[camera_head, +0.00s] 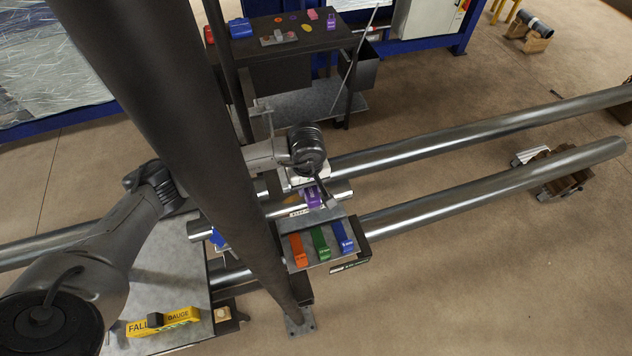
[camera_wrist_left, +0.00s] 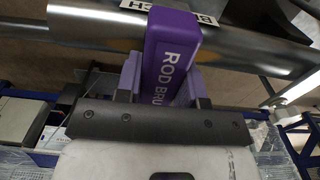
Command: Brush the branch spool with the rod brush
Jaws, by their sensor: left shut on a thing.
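My left gripper (camera_head: 327,192) is shut on the purple rod brush (camera_head: 312,198), whose "ROD BRU" lettering shows in the left wrist view (camera_wrist_left: 172,58). The gripper's fingers (camera_wrist_left: 160,88) sit on either side of the purple block. The branch spool (camera_head: 280,209) is a short shiny pipe with a white label, just behind and below the brush. In the wrist view the spool (camera_wrist_left: 95,28) runs across the top, and the purple block overlaps it beside the label. I cannot tell whether brush and spool touch. My right gripper is not in view.
A small tray (camera_head: 318,262) holds orange, green and blue blocks in front of the spool. A dark column (camera_head: 165,100) crosses the head view. Long pipes (camera_head: 500,180) run to the right. A yellow fall gauge (camera_head: 163,322) lies on the grey plate. A dark table (camera_head: 285,42) stands behind.

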